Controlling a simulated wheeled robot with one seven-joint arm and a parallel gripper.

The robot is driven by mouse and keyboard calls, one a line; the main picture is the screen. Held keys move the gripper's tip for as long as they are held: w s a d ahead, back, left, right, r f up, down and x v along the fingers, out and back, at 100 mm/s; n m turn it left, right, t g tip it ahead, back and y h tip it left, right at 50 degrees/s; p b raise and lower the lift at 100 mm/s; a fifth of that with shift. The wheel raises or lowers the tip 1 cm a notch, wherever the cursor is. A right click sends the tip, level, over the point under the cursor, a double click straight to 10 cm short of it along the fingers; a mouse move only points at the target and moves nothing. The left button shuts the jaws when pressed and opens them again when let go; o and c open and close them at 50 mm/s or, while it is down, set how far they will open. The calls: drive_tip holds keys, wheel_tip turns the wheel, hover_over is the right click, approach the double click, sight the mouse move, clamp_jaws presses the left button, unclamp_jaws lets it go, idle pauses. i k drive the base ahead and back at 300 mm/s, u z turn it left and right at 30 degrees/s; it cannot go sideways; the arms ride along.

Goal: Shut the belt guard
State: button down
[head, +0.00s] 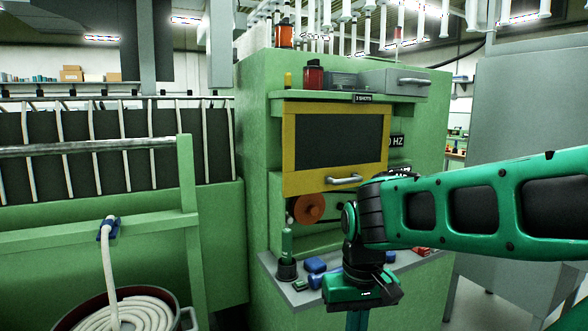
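The belt guard (333,144) is a yellow-framed panel with a dark window on the front of the green machine cabinet. A pale bar handle (343,180) runs along its lower edge. An orange pulley (308,208) shows uncovered below the panel, so the guard appears raised; its exact angle is hard to tell. My gripper (357,320) points down in front of the shelf, below and apart from the handle. Its fingertips run to the picture's bottom edge, and whether they are open or shut does not show. My arm hides the area right of the pulley.
A shelf (284,286) under the opening carries a green-handled tool, blue blocks and other small items. A can of coiled white roving (125,315) and a green rail (95,225) stand left.

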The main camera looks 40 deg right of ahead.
sight(326, 146)
drive_tip(key=z, duration=2.3)
drive_tip(key=i, duration=0.65)
drive_tip(key=u, duration=1.3)
